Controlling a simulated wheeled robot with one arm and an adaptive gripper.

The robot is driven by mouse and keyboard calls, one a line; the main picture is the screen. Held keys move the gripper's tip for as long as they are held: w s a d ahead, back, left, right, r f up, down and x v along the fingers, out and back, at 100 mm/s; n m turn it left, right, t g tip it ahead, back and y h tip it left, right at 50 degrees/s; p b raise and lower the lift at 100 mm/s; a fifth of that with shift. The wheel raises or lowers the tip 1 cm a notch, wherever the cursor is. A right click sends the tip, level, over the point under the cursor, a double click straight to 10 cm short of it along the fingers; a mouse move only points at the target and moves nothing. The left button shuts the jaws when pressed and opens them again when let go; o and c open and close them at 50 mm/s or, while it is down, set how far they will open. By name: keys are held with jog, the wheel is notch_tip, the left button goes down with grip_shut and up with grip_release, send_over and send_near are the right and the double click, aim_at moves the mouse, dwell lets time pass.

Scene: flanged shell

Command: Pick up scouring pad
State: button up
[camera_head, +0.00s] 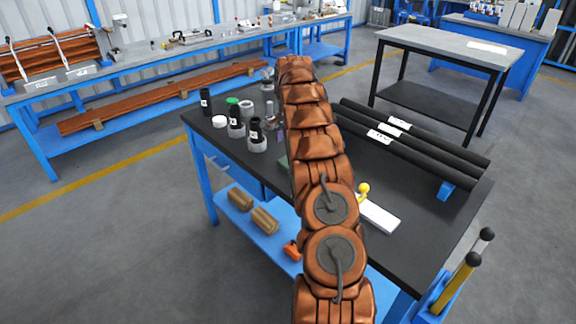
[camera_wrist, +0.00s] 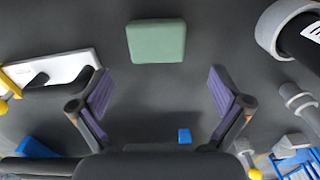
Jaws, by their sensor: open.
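The scouring pad (camera_wrist: 157,41) is a green rounded block lying flat on the dark tabletop, at the top middle of the wrist view. In the head view only a sliver of the green pad (camera_head: 284,163) shows at the left edge of my arm; the rest is hidden behind it. My gripper (camera_wrist: 162,92) is open, with its two purple-padded fingers spread apart and nothing between them. The pad lies beyond the fingertips, roughly centred between them and apart from both. In the head view my arm covers the middle of the table and the fingers cannot be made out.
The black-topped workbench (camera_head: 429,239) holds long black tubes (camera_head: 415,143) on the right and several bottles and fittings (camera_head: 237,123) at the back left. A white plate (camera_head: 379,216) with a yellow knob (camera_head: 363,188) lies right of my arm. Bare tabletop surrounds the pad.

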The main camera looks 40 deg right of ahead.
jog(key=shift+s+a+f+p, duration=0.15)
jog(key=shift+f+p, duration=0.4)
jog(key=shift+f, duration=0.7)
jog(key=shift+s+a+f+p, duration=0.1)
jog(key=shift+f+p, duration=0.45)
jog(key=shift+f, duration=1.35)
jog(key=c, duration=1.1)
jog(key=shift+w+r, duration=0.1)
notch_tip(320, 180, up, 10)
jog(key=b, duration=0.2)
jog(key=shift+b, duration=0.35)
